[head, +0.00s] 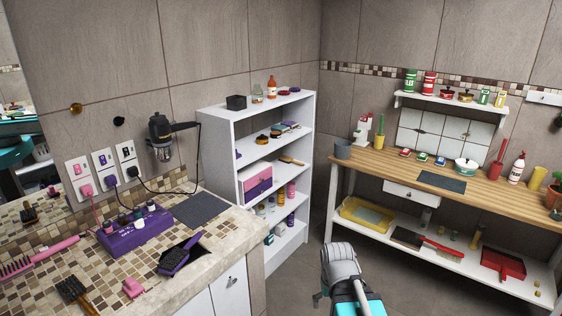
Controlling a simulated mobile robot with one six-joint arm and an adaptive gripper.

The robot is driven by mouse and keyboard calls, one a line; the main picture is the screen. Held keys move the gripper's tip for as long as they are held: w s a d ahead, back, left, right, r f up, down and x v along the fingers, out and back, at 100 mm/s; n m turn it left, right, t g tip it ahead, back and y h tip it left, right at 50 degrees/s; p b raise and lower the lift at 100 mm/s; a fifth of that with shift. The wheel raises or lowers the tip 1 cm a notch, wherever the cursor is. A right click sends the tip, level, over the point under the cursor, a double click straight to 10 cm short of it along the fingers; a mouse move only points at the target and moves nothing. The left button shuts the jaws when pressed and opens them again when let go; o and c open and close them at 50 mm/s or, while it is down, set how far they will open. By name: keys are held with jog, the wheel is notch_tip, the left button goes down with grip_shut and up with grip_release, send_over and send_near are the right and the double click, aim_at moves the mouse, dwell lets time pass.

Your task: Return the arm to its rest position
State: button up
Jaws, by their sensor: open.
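My arm rises from the bottom edge of the head view, right of centre, over the floor. It shows a pale grey rounded part and a teal part. My gripper (320,297) shows only in part, at the left side of the arm. It is open, and I see nothing held in it. The rest of it is hidden behind the arm links. It is apart from the white shelf unit and the workbench.
At left, a tiled counter (215,262) holds a purple organiser (135,231), brushes and a dark mat (202,208). A white shelf unit (222,150) stands in the middle. A wooden workbench (395,166) with a lower shelf is at right. Grey floor (400,290) lies between them.

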jog(key=shift+r+p, duration=0.75)
jog(key=shift+r, duration=0.45)
dwell(0.3)
